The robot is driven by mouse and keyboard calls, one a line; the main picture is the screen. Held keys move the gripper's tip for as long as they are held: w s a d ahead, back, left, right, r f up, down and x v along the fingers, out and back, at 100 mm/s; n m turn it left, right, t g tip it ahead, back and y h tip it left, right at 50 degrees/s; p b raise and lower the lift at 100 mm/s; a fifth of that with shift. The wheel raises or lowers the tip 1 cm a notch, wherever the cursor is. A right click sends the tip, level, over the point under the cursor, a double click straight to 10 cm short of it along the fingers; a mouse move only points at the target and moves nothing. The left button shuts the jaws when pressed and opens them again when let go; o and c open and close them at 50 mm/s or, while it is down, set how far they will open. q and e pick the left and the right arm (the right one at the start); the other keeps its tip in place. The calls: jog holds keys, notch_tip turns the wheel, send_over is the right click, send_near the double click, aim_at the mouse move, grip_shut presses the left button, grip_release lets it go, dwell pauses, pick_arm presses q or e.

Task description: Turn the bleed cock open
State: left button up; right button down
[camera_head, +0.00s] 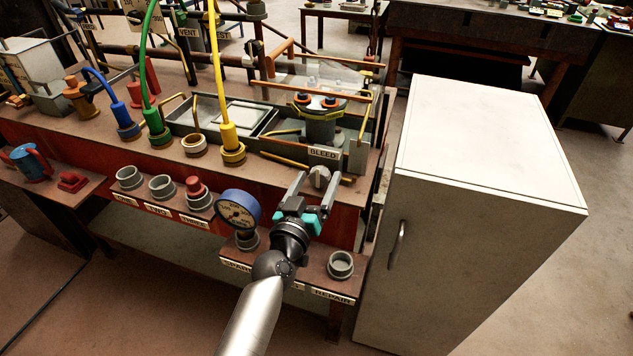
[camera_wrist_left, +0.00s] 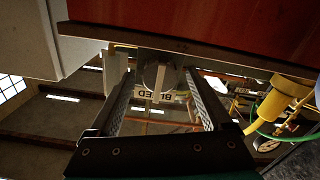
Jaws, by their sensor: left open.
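The bleed cock (camera_head: 320,177) is a small round grey knob below the white BLEED label (camera_head: 324,153), at the front right of the bench. It also shows in the left wrist view as a grey disc with a pale bar handle (camera_wrist_left: 158,76), the label partly behind it. My left gripper (camera_head: 316,181) is open, its two dark fingers pointing at the cock. In the left wrist view the cock appears between the fingertips (camera_wrist_left: 159,82), with gaps at both sides. I cannot tell whether the tips reach past it. My right gripper is not in view.
A blue-rimmed gauge (camera_head: 238,210) stands close left of my left gripper. A grey cup (camera_head: 341,265) sits on the lower shelf at right. A white cabinet (camera_head: 480,190) stands right of the bench. Yellow, green and blue hoses rise at left.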

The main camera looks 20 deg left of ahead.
pick_arm(q)
grip_shut()
dwell(0.8)
